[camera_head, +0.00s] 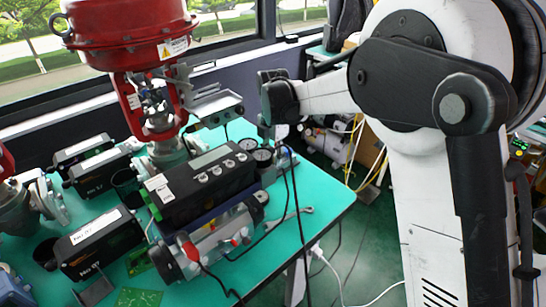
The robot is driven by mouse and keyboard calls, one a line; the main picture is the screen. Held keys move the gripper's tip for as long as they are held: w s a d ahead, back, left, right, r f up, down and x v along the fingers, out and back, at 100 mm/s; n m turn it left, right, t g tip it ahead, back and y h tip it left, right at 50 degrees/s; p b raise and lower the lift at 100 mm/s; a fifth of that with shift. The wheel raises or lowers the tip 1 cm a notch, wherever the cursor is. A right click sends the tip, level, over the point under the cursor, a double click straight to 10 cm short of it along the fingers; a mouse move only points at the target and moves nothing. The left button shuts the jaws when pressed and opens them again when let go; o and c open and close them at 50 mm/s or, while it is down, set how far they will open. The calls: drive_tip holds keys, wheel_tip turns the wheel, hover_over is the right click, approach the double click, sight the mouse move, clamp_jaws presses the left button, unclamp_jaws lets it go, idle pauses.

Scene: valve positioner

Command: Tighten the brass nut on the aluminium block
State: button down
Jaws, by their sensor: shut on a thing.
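My gripper (266,122) is at the far right corner of the bench, beside the pressure gauges, seen small and partly from behind. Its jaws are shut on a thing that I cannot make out. The brass nut cannot be picked out in this view. I cannot tell the aluminium block from the grey metal parts by the gauges. A silver spanner (290,218) lies on the bench in front of the gauges, apart from my gripper.
A red valve actuator (130,35) towers at the back. A black positioner (205,180) stands mid-bench. Several black positioner units, such as one at the front left (97,243), crowd the left. Two gauges (262,153) and dark cables (297,205) are close to my gripper. The green bench's front right (315,188) is mostly clear.

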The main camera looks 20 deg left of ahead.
drive_tip(key=shift+m, duration=0.3)
drive_tip(key=m, duration=1)
drive_tip(key=shift+m, duration=0.4)
drive_tip(key=m, duration=0.5)
drive_tip(key=shift+m, duration=0.3)
drive_tip(key=m, duration=0.5)
drive_tip(key=shift+m, duration=0.3)
drive_tip(key=c, duration=1.8)
unclamp_jaws()
drive_tip(key=shift+c, duration=0.2)
